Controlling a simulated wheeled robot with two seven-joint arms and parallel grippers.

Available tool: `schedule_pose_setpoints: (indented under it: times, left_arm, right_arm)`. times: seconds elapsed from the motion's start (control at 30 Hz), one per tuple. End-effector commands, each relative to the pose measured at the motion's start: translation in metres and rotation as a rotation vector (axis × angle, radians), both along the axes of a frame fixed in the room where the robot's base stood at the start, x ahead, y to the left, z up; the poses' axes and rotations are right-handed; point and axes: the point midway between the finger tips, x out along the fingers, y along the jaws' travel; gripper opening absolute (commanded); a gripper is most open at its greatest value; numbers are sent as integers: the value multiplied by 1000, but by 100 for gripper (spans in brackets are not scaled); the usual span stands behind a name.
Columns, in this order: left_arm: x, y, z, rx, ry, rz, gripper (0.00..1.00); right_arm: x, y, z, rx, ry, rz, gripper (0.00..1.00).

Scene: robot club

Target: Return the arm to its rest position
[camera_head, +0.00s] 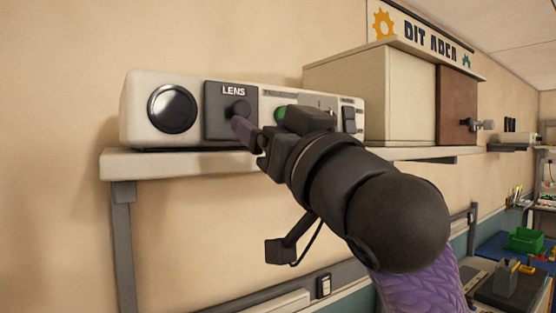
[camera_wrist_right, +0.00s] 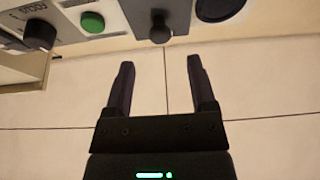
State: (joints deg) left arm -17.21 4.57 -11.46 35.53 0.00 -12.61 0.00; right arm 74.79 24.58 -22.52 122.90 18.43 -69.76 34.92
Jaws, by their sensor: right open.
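My right arm (camera_head: 395,215) reaches up from the lower right in the head view, with a black wrist and a purple sleeve. My right gripper (camera_head: 240,130) is in front of the white device's LENS panel. In the right wrist view the right gripper (camera_wrist_right: 155,75) is open, with nothing between its two dark fingers. A black knob (camera_wrist_right: 160,28) on the panel lies beyond the fingertips, apart from them in that view; it also shows in the head view (camera_head: 238,109). My left gripper is in neither view.
The white device (camera_head: 135,105) stands on a wall shelf (camera_head: 150,163); its green button (camera_wrist_right: 92,22) and round lens (camera_head: 172,109) show. A cream box (camera_head: 395,100) with a brown door (camera_head: 457,105) stands to the right. A green bin (camera_head: 524,240) sits on the far-right bench.

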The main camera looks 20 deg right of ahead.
Motion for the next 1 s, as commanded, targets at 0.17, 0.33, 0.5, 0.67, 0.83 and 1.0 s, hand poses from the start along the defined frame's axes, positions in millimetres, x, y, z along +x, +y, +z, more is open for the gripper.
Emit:
schedule_pose_setpoints:
  times: [0.17,0.33,0.5,0.67,0.83,1.0]
  left_arm:
    - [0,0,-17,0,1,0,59]
    - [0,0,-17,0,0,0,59]
    - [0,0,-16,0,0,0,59]
    - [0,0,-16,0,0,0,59]
    - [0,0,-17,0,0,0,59]
    - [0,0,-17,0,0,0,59]
  right_arm:
    - [-27,-9,-14,-1,-2,-1,72]
    - [-33,-11,-14,-1,0,0,72]
    - [-32,-11,-14,-1,0,0,72]
    - [-31,-10,-15,-1,4,-1,72]
    - [5,-11,-92,-31,194,-32,72]
    - [24,-19,-263,-114,596,-95,72]
